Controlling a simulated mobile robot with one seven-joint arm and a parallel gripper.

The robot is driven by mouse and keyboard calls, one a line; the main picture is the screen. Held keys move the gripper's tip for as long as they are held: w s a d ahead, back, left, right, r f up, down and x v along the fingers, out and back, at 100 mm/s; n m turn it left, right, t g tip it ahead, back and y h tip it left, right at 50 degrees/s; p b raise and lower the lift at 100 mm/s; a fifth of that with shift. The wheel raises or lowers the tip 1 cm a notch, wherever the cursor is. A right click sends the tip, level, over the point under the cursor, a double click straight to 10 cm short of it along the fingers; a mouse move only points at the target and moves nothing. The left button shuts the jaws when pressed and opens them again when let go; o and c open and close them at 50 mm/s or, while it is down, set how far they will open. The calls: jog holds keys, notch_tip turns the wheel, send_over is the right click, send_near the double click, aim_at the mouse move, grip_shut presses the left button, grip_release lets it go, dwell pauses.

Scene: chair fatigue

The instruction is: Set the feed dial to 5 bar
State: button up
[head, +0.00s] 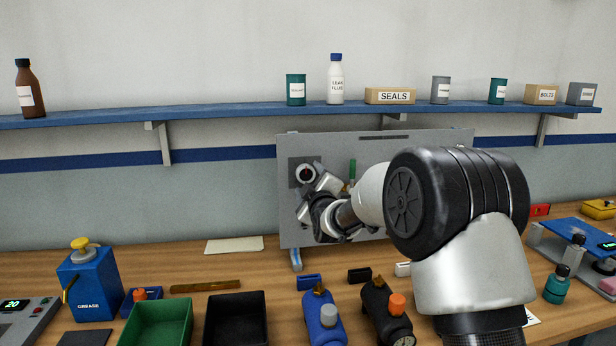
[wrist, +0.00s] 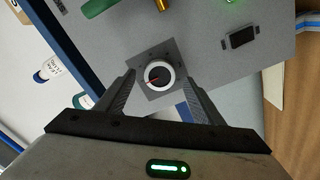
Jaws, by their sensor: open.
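The feed dial (wrist: 159,76) is a round black knob with a white ring and a red pointer, set on a grey square plate on the panel (head: 380,150). In the head view the dial (head: 306,174) shows at the panel's upper left, just above my gripper (head: 314,196). In the wrist view my gripper (wrist: 160,88) is open, with one finger on each side of the dial. The pointer aims left and slightly down in the wrist view. The scale marks are too small to read.
A blue shelf (head: 240,111) with bottles, cans and boxes runs above the panel. On the bench stand a blue grease box (head: 90,285), a green bin (head: 160,320), a black bin (head: 236,320) and blue and black cylinders. A green handle (wrist: 98,7) lies near the dial.

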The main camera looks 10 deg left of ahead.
aim_at(305, 174)
jog(key=shift+x, duration=1.3)
jog(key=c, duration=1.1)
jog(key=shift+o, duration=0.2)
jog(key=shift+f+b, duration=0.1)
jog(key=shift+b, duration=0.2)
